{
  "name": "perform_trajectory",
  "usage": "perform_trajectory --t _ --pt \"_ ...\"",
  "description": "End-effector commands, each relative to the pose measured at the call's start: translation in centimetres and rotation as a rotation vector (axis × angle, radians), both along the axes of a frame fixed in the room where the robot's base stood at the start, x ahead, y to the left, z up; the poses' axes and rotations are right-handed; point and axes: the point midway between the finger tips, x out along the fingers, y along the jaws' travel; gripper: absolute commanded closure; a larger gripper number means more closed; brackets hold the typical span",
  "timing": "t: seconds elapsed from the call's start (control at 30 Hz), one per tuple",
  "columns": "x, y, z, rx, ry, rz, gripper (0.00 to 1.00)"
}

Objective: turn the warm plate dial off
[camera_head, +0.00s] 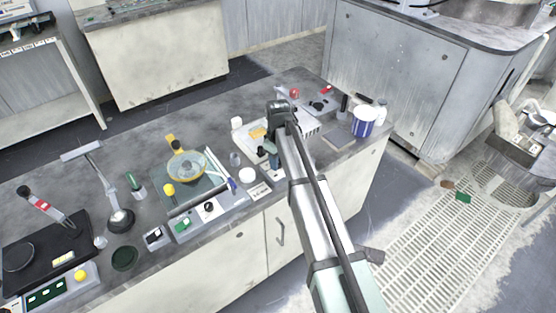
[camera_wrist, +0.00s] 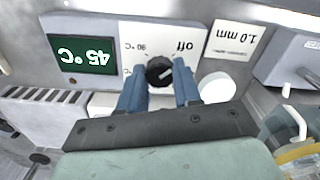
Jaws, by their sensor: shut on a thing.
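The warm plate dial (camera_wrist: 159,71) is a round black knob with a light pointer mark, on a pale panel that appears upside down in the wrist view. The word "off" is printed to the upper right of the knob and "90 °C" to the upper left. The mark points rightward; its exact setting is hard to tell. A green display (camera_wrist: 82,56) beside it reads 45 °C. My gripper (camera_wrist: 160,84) has its two blue fingers on either side of the knob, shut on it. In the head view my gripper (camera_head: 275,157) reaches down at the bench; my arm hides the dial there.
A "1.0 mm" card (camera_wrist: 232,39) and a round white object (camera_wrist: 216,87) are close to the fingers.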

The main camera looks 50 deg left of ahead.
Motion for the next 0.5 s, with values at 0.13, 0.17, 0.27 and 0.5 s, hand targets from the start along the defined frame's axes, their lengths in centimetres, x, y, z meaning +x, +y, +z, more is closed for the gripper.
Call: perform_trajectory --t 0.13,0.17,0.27,0.5 --pt "0.03 0.06 0.07 0.001 -0.001 0.001 0.55" --pt "0.02 0.06 0.06 0.001 -0.001 0.001 0.52" --pt "0.02 0.04 0.05 0.001 -0.001 0.000 0.42" --pt "0.01 0.02 0.05 0.001 -0.001 0.000 0.42"
